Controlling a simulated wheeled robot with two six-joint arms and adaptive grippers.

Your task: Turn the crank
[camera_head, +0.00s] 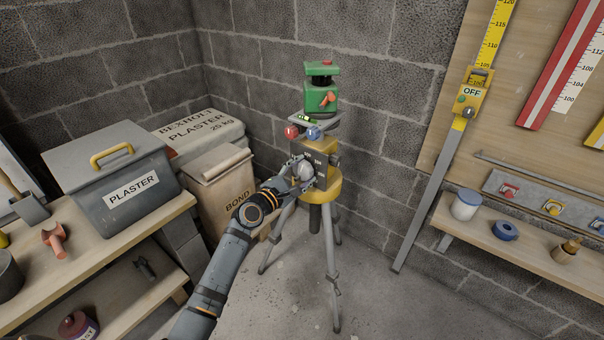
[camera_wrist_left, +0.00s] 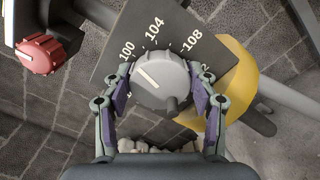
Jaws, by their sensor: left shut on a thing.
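The crank (camera_wrist_left: 160,80) is a round grey dial with a white line and a small dark peg, on a dark plate (camera_wrist_left: 188,22) marked 100, 104 and 108. Its white line points up-left, roughly toward the 100 side in the left wrist view. My left gripper (camera_wrist_left: 160,104) has its two fingers on opposite sides of the dial and is shut on it. In the head view, my left gripper (camera_head: 302,172) reaches the dial on the yellow tripod head (camera_head: 322,150) and partly hides it. My right gripper is not in view.
Above the dial are a red knob (camera_head: 291,131), a blue knob (camera_head: 314,132) and a green device (camera_head: 320,98). The tripod (camera_head: 329,250) stands on open floor. A plaster box (camera_head: 115,180) is on the left bench; a shelf (camera_head: 500,245) is at right.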

